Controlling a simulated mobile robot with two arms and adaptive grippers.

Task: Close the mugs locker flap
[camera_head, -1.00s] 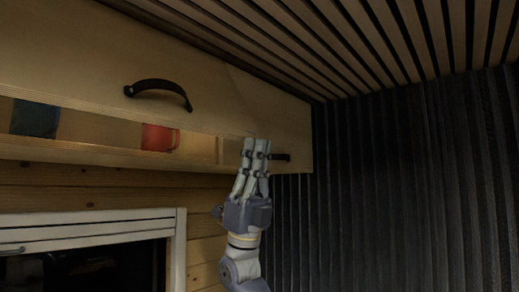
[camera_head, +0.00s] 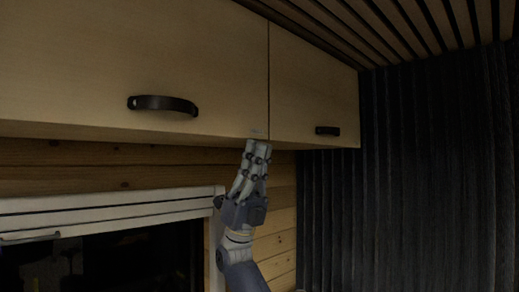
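The mugs locker flap (camera_head: 110,65) is a pale wooden panel at the upper left. It hangs down flush with the neighbouring door, and no mugs or opening show. Its dark curved handle (camera_head: 163,104) is near its lower edge. My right gripper (camera_head: 258,147) points up at the flap's lower right corner, its fingertips at or very near the bottom edge. Its fingers look close together, but I cannot tell whether they are shut. Nothing shows held in it. My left gripper is not in view.
A second locker door (camera_head: 310,85) with a small dark handle (camera_head: 327,131) is to the right. A white-framed window (camera_head: 110,213) is below left. A dark ribbed curtain or wall (camera_head: 430,160) fills the right side, and a slatted ceiling (camera_head: 370,25) is above.

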